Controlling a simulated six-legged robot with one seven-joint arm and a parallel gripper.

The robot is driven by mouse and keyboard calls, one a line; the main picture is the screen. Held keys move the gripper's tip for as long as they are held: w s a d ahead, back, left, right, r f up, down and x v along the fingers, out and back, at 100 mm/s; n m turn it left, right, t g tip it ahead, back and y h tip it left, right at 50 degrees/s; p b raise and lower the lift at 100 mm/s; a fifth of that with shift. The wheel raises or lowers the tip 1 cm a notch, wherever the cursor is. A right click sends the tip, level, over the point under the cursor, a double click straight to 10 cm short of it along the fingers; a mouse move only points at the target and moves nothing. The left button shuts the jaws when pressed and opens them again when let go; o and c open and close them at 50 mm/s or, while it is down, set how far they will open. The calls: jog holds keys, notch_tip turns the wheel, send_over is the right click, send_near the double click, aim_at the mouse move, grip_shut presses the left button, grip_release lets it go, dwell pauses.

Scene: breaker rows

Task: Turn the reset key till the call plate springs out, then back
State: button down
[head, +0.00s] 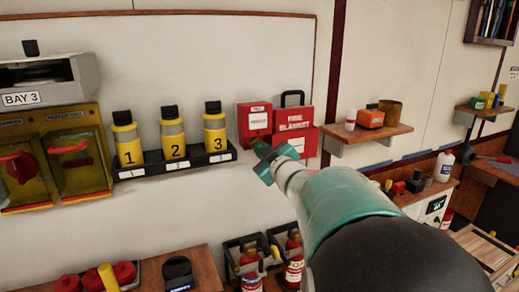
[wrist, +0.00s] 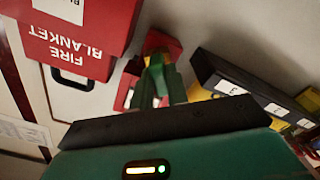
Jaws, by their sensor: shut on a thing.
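The red call point box (head: 255,112) is on the white wall, left of the fire blanket case. A white plate (head: 258,121) shows on its front in the head view. In the wrist view the box (wrist: 172,47) appears upside down, partly behind my green fingers. My gripper (head: 260,146) is at the lower part of the box, its fingers close together and pointing at it. In the wrist view my gripper (wrist: 158,72) is shut on the reset key, which the fingers hide. I cannot tell how far the key is turned or whether the plate stands out.
The red fire blanket case (head: 293,119) is close on the right. A black rack (head: 150,168) with yellow numbered canisters is close on the left. A wooden shelf (head: 372,135) holds small items farther right. Red extinguishers (head: 293,262) stand below my arm.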

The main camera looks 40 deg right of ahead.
jog(key=n, duration=1)
jog(key=shift+a+f+n, duration=0.1)
jog(key=shift+n, duration=0.2)
jog(key=c, duration=1.3)
grip_release()
jog(key=v, duration=1.2)
